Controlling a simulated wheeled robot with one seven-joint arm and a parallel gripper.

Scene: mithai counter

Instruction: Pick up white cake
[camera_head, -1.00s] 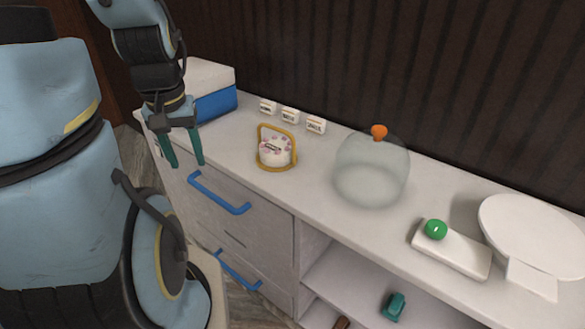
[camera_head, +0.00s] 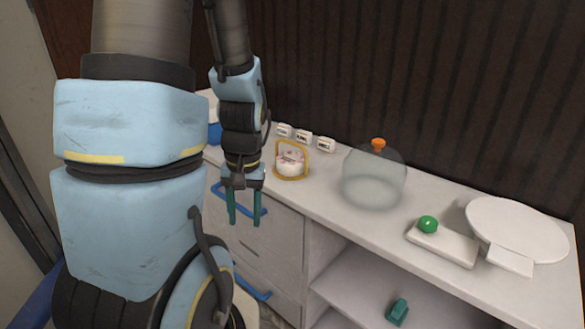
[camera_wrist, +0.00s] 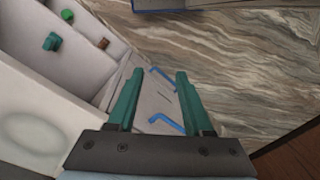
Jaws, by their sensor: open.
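The white cake (camera_head: 291,162) sits on the counter with pinkish marks on it. A golden yellow hoop-like stand or handle (camera_head: 308,161) surrounds it. My gripper (camera_head: 245,221) is open and empty, its two green fingers pointing down in front of the drawers, to the left of the cake and nearer the camera. In the wrist view my gripper (camera_wrist: 158,100) shows both fingers apart with nothing between them. The cake does not show in the wrist view.
A glass dome (camera_head: 374,182) with an orange knob stands right of the cake. Small white label blocks (camera_head: 304,137) stand behind it. A white scale (camera_head: 512,232) and a slab with a green ball (camera_head: 428,224) are farther right. Blue handles (camera_wrist: 166,122) protrude from the drawers.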

